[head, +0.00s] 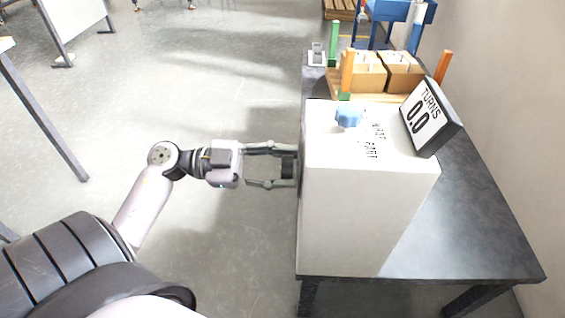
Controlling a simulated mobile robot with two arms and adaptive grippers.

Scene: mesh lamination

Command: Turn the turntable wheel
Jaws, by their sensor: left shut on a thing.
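A white box (355,205) stands on the dark table, with printed text and a blue lobed knob (348,117) on its top. A tilted display (428,117) on the box reads "TURNS 0.0". My left gripper (286,167) is at the box's left side, its two fingers on either side of a dark part (288,165) and shut on it. The dark part sits against the box's left face; I cannot tell whether it is the turntable wheel, as that face is turned away. My right gripper is not in view.
The dark table (462,225) has bare surface to the right of the box. Behind the box are cardboard boxes (403,77) in a wooden tray with coloured posts, and a small grey device (317,55). A wall runs along the right.

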